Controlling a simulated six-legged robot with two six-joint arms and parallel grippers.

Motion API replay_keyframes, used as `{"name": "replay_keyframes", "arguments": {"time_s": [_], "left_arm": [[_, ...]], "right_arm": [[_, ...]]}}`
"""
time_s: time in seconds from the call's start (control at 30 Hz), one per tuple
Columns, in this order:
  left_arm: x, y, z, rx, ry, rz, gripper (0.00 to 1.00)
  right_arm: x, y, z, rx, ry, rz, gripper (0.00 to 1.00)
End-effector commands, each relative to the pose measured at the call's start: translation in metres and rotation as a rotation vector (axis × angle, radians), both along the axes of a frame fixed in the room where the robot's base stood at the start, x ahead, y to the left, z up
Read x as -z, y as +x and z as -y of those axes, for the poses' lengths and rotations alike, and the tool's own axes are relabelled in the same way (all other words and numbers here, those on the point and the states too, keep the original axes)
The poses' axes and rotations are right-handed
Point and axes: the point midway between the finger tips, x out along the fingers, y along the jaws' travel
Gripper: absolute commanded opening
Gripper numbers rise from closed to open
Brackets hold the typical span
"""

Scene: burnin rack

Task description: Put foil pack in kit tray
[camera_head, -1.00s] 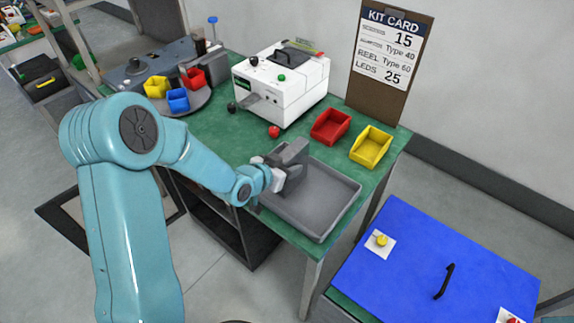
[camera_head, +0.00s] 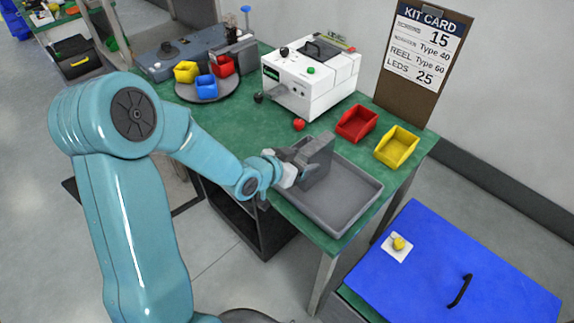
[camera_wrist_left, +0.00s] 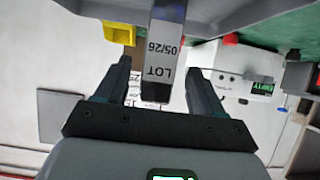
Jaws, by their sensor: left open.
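The kit tray (camera_head: 350,198) is a shallow grey tray on the green bench near its front right corner. My left gripper (camera_head: 312,160) is over the tray's left back part. In the left wrist view my left gripper (camera_wrist_left: 158,70) is open, with its two dark fingers on either side of the foil pack (camera_wrist_left: 166,45), a narrow grey pack marked LOT 05/26. Gaps show between the pack and the fingers. In the head view the pack is not clearly seen; the gripper hides that spot. My right gripper is not in view.
A red bin (camera_head: 357,124) and a yellow bin (camera_head: 397,147) stand behind the tray. A white machine (camera_head: 310,80) is farther back, with a turntable of small bins (camera_head: 203,92) left of it. A blue-lidded box (camera_head: 450,265) is at the right.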

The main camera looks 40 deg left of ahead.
Motion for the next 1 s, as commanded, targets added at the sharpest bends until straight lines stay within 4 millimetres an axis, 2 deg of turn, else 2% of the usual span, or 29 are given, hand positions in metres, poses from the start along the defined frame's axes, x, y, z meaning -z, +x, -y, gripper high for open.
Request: {"name": "replay_keyframes", "arguments": {"time_s": [0.2,0.4,1.0], "left_arm": [[-0.023,-0.042,-0.007,-0.004,0.002,0.002,0.68],[-0.035,-0.064,-0.009,-0.002,0.001,0.000,0.68],[-0.037,-0.067,-0.009,0.000,0.000,-0.001,0.68]], "right_arm": [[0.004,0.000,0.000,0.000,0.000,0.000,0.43],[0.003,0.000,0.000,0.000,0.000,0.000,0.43],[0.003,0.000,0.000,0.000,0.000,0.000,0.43]]}}
